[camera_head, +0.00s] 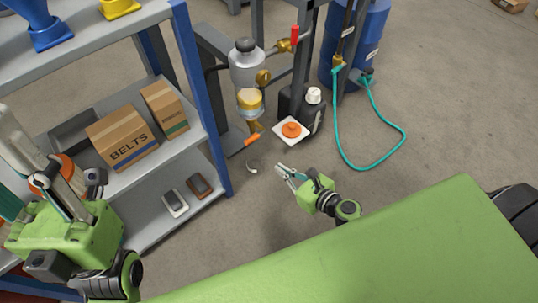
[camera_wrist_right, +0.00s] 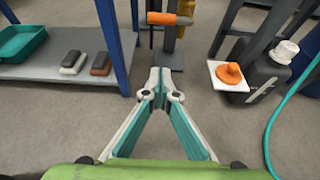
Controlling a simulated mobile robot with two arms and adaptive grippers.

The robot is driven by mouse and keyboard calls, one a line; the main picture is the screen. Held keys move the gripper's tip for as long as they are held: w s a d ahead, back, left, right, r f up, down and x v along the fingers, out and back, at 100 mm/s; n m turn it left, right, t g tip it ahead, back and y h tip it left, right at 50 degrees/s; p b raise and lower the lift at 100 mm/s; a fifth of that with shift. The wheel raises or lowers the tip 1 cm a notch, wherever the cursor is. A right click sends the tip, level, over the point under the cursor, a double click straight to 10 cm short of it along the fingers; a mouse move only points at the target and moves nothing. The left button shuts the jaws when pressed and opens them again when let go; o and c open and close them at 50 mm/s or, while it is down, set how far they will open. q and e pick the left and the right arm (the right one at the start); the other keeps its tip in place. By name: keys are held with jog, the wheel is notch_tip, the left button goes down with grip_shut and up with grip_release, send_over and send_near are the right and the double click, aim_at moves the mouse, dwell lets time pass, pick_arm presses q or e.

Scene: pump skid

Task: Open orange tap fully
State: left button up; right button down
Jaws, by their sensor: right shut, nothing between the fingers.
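The orange tap's lever (camera_head: 252,140) sticks out to the left below a brass fitting under the grey filter unit (camera_head: 247,70). In the right wrist view the orange lever (camera_wrist_right: 168,19) lies roughly level at the top centre, beyond the fingertips. My right gripper (camera_head: 279,170) is to the right of and nearer than the lever, apart from it. Its fingertips (camera_wrist_right: 160,84) are together with nothing between them. My left gripper is at the left edge in front of the shelf; its green body (camera_head: 70,235) shows, but its finger opening is unclear.
A white plate with an orange round knob (camera_head: 291,129) sits by a black canister (camera_head: 313,100) right of the tap. A shelf (camera_head: 215,150) with boxes stands left. A teal hose (camera_head: 372,167) hangs from the blue drum. Floor around my right gripper is mostly clear.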

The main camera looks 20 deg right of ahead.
jog(key=w+a, duration=0.3)
jog(key=w, duration=0.7)
jog(key=shift+w+a, duration=0.3)
jog(key=shift+a, duration=0.1)
jog(key=shift+r, duration=0.1)
jog(key=shift+r+m+p, duration=0.3)
jog(key=shift+m+p, duration=0.2)
jog(key=shift+p, duration=0.05)
